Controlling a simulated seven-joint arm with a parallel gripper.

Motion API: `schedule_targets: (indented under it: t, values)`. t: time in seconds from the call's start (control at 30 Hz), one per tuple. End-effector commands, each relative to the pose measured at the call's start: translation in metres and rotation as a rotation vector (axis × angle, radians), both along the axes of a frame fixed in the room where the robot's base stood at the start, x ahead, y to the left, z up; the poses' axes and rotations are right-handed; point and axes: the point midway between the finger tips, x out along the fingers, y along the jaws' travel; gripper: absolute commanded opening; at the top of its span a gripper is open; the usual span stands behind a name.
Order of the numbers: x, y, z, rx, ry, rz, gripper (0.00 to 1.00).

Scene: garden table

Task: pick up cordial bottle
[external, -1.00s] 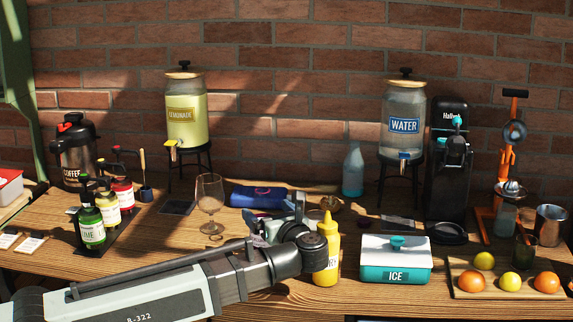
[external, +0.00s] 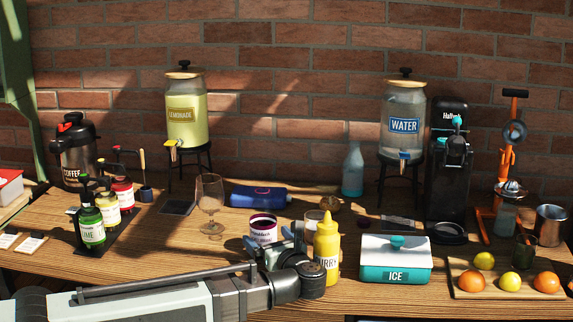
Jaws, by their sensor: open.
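No label clearly reads cordial, so I cannot tell for sure which bottle is meant. A blue bottle (external: 258,196) lies on its side at the middle back of the table. A pale blue bottle (external: 352,172) stands upright by the wall. Three pump bottles stand at the left: green (external: 91,226), yellow (external: 108,209) and red (external: 122,195). My gripper (external: 290,236) is open at the front middle, low over the table, in front of the lying blue bottle and apart from it. Its fingers are partly hidden by my wrist.
A purple-topped labelled jar (external: 263,231) stands close left of my gripper, and a yellow squeeze bottle (external: 327,250) close right. A stemmed glass (external: 210,197) stands left of the jar. An ice box (external: 396,260) and a fruit board (external: 462,289) are at the right.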

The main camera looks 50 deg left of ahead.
Motion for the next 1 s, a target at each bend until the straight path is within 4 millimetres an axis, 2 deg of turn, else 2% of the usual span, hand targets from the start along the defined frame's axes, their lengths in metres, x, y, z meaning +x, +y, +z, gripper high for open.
schedule_targets:
  t: [0.4,0.67,1.0]
  values:
    - [0.006,0.043,0.000,0.000,0.000,0.002,0.97]
    - [0.007,0.046,0.000,0.000,0.000,0.000,0.97]
    - [0.007,0.045,0.000,0.000,0.000,0.000,0.67]
